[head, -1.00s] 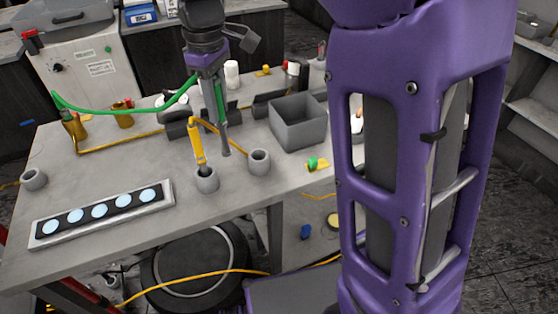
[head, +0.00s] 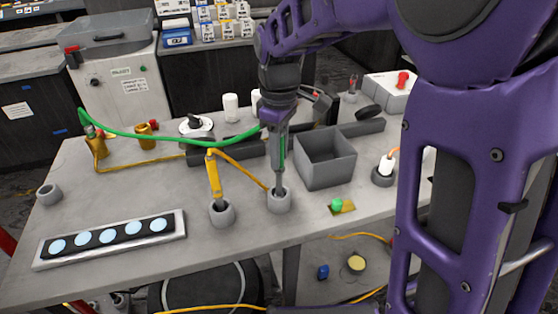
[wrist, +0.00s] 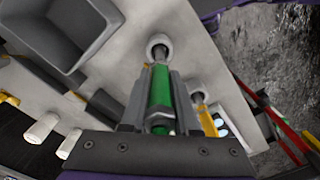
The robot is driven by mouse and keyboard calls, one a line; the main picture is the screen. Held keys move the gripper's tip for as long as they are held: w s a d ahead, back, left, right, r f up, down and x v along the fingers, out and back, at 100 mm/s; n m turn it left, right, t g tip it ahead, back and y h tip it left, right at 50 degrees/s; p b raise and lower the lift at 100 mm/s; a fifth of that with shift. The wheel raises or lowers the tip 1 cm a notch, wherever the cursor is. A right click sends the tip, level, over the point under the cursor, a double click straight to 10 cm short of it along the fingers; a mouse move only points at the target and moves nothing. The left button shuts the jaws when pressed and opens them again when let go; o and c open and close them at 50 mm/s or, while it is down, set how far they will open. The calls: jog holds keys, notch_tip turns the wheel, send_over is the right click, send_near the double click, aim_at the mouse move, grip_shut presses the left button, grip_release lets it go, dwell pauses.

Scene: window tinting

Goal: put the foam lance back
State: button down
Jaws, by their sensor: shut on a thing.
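My gripper (head: 279,160) is shut on the lance with the green body (head: 284,148), taken to be the foam lance. The lance points down, nearly upright, its green hose (head: 170,140) running left. Its grey lower end is at the mouth of the right grey cup holder (head: 279,203) and appears to be inside it; the depth is hidden. The wrist view shows the green body (wrist: 160,88) between both fingers and the grey tip in line with the round cup (wrist: 158,42). A yellow lance (head: 213,175) stands in the left cup holder (head: 222,214).
A grey open bin (head: 325,160) stands just right of the held lance. A panel with several pale discs (head: 108,238) lies at front left. A green knob (head: 337,204) sits near the front edge, and another grey cup (head: 49,193) stands far left.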

jog(key=shift+f, duration=1.6)
jog(key=shift+f+b, duration=0.2)
jog(key=shift+b, duration=0.1)
jog(key=c, duration=0.7)
grip_release()
jog(key=shift+o, duration=0.2)
notch_tip(320, 180, up, 12)
jog(key=shift+r+p, duration=0.25)
jog(key=shift+p, duration=0.7)
